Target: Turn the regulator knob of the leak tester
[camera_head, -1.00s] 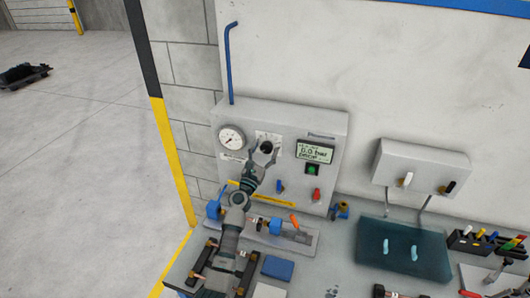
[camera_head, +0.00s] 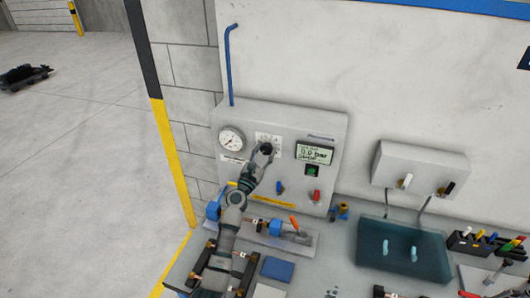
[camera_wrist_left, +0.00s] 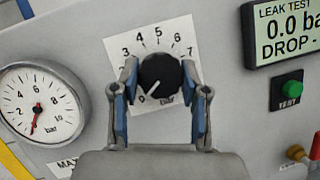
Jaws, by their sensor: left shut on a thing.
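The leak tester (camera_head: 230,115) is a grey box against the wall. Its black regulator knob (camera_wrist_left: 160,76) sits on a white scale plate with numbers, and a pale pointer line on it points to the lower left. My left gripper (camera_head: 264,150) reaches the knob from below. In the left wrist view its two blue-padded fingers (camera_wrist_left: 160,92) are shut on the knob, one on each side. The pressure gauge (camera_wrist_left: 40,103) is left of the knob, its red needle pointing down near zero. The display (camera_wrist_left: 285,30) reads LEAK TEST, 0.0 bar, DROP. My right gripper is not in view.
A green TEST button (camera_wrist_left: 288,90) is under the display. Blue (camera_head: 280,187) and red (camera_head: 316,195) valve handles sit low on the panel. A fixture with an orange handle (camera_head: 294,222) stands below. A teal mat (camera_head: 375,245) and tool rack (camera_head: 465,243) lie to the right.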

